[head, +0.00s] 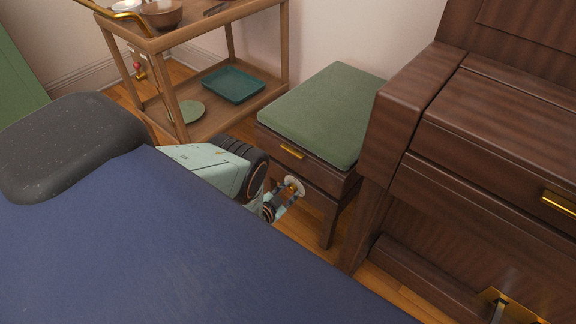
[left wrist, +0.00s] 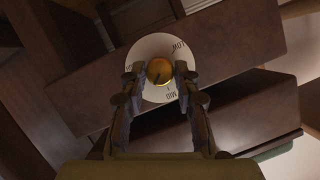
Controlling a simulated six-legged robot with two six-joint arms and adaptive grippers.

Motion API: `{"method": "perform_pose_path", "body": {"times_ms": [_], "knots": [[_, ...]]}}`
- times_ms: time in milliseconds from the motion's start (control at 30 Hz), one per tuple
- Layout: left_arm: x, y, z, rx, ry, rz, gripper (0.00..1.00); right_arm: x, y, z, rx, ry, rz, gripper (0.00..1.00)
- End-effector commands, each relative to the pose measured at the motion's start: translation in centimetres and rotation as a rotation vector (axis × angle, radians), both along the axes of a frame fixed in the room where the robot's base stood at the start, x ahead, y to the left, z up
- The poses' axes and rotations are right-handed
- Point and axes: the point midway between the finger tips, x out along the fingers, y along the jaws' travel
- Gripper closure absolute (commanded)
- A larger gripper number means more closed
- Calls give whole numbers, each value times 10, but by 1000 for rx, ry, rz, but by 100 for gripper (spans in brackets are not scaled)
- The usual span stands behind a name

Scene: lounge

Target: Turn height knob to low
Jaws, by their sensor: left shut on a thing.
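The height knob (left wrist: 160,72) is a small golden knob on a round white dial (left wrist: 150,48), on the dark wood side of the bench. LOW reads at the dial's upper right and MID at its bottom; a label at the left is partly hidden by a finger. A dark mark on the knob is too small to read surely. My left gripper (left wrist: 160,75) has its fingers on either side of the knob, shut on it. In the head view the dial (head: 294,184) shows on the bench front, with my left gripper (head: 284,196) at it. My right gripper is not in view.
The bench has a green cushion (head: 325,112) and a drawer with a brass handle (head: 292,152). A dark wood piano-like cabinet (head: 480,150) stands close at the right. A wooden cart (head: 160,42) with a teal tray (head: 233,84) stands behind at the left.

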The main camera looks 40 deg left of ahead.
Motion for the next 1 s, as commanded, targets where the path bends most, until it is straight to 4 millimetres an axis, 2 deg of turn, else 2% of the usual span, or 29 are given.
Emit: {"method": "perform_pose_path", "body": {"times_ms": [100,133,400,767,1000], "knots": [[-1,1,0,1,2,1,100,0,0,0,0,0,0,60],[-1,1,-1,1,2,1,67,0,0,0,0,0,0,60],[0,0,0,1,1,1,46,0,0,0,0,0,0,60],[-2,0,1,1,1,1,46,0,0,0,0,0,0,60],[-23,-2,8,1,2,2,46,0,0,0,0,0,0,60]]}}
